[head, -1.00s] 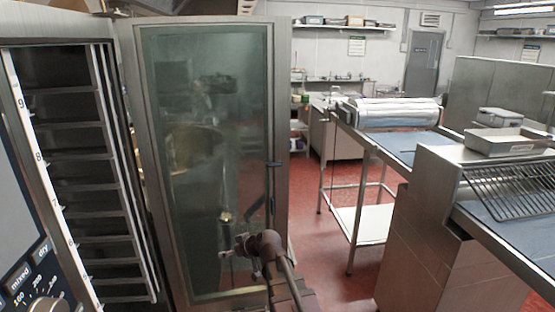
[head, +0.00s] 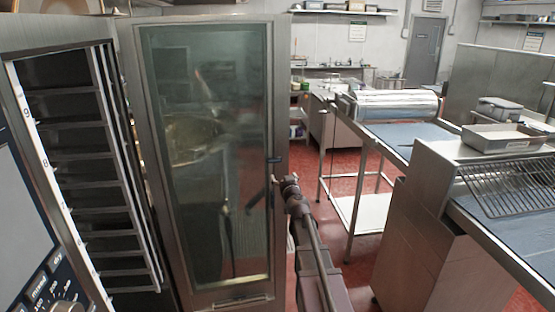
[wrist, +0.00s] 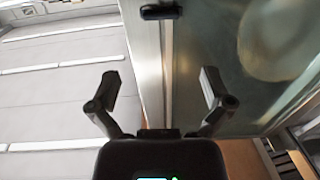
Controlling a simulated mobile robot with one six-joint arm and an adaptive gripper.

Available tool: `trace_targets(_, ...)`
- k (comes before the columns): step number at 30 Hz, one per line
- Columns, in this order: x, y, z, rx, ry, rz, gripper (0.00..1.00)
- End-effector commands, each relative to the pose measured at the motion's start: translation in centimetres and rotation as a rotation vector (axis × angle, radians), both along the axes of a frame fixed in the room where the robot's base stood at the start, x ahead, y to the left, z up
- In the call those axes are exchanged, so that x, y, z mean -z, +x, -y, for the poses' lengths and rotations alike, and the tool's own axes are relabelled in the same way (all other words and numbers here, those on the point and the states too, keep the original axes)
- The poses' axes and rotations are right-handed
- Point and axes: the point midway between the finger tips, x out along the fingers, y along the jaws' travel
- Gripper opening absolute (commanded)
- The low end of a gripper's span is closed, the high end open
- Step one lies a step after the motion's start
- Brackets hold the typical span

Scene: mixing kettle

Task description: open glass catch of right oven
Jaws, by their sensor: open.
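The oven door stands open, with its tall glass panel (head: 205,150) facing me in the head view. The small dark catch (head: 274,161) sits on the right edge of the glass. In the wrist view the dark catch (wrist: 160,11) shows at the top, on the metal strip beside the glass (wrist: 225,50). My gripper (head: 277,180) is close to the door's right edge, just below the catch. In the wrist view my gripper (wrist: 160,85) has its two fingers spread and empty. The catch lies beyond the fingertips, apart from them.
The open oven cavity with rack rails (head: 75,150) is at the left, beside a control panel with a dial (head: 68,306). A steel table with a roller (head: 398,103) and a steel cabinet (head: 440,240) stand at the right. Red floor (head: 345,185) lies between.

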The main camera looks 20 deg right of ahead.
Motion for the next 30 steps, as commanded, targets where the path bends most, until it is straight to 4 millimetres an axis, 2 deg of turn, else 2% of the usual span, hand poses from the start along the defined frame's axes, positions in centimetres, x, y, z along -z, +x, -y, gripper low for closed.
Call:
trace_targets(14,0.0,0.7,0.0,-0.004,0.001,0.000,1.00)
trace_targets(30,0.0,4.8,0.7,-0.005,0.001,0.000,1.00)
